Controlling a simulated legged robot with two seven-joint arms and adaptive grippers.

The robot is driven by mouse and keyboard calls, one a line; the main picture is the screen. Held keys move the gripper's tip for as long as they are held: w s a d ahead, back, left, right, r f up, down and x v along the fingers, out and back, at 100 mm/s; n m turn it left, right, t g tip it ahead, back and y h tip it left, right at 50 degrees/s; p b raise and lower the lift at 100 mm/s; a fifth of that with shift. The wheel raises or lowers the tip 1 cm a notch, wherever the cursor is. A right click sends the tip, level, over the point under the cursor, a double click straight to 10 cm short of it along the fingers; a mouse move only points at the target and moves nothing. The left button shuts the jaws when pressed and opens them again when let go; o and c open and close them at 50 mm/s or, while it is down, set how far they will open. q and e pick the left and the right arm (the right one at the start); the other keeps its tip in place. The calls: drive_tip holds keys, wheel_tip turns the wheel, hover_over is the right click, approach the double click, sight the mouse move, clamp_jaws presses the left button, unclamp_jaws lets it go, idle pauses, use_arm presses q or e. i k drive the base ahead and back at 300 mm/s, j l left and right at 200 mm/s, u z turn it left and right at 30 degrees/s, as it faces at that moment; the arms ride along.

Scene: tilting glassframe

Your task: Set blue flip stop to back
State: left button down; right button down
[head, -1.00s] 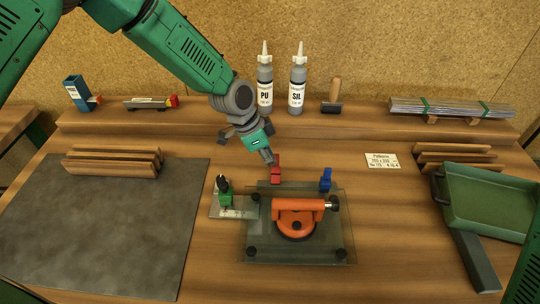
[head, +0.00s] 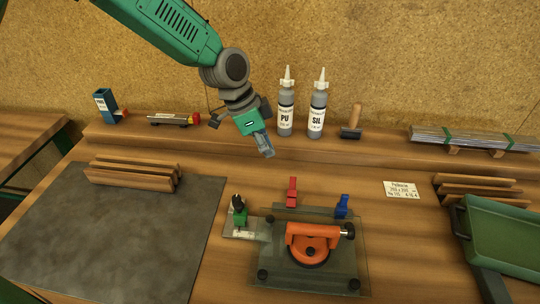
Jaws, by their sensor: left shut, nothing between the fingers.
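The blue flip stop (head: 342,206) is at the back right of the glass fixture (head: 330,277), behind the orange round-based holder (head: 308,249). The red flip stop (head: 292,192) stands upright at the fixture's back edge, left of the blue one. A green clamp-like piece (head: 240,214) with a black top is at the fixture's left. My left gripper (head: 266,153) is shut and empty, in the air above and behind the red stop, left of the blue stop and apart from both. My right gripper is not in view.
Two bottles, PU (head: 286,107) and SIL (head: 318,108), stand on the back ledge close to my left gripper. A scraper (head: 352,124) is to their right. Wooden strips (head: 134,174) lie on the left, a green tray (head: 503,240) on the right. A paper label (head: 402,189) lies on the bench.

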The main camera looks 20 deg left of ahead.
sight(342, 207)
drive_tip(key=k, duration=1)
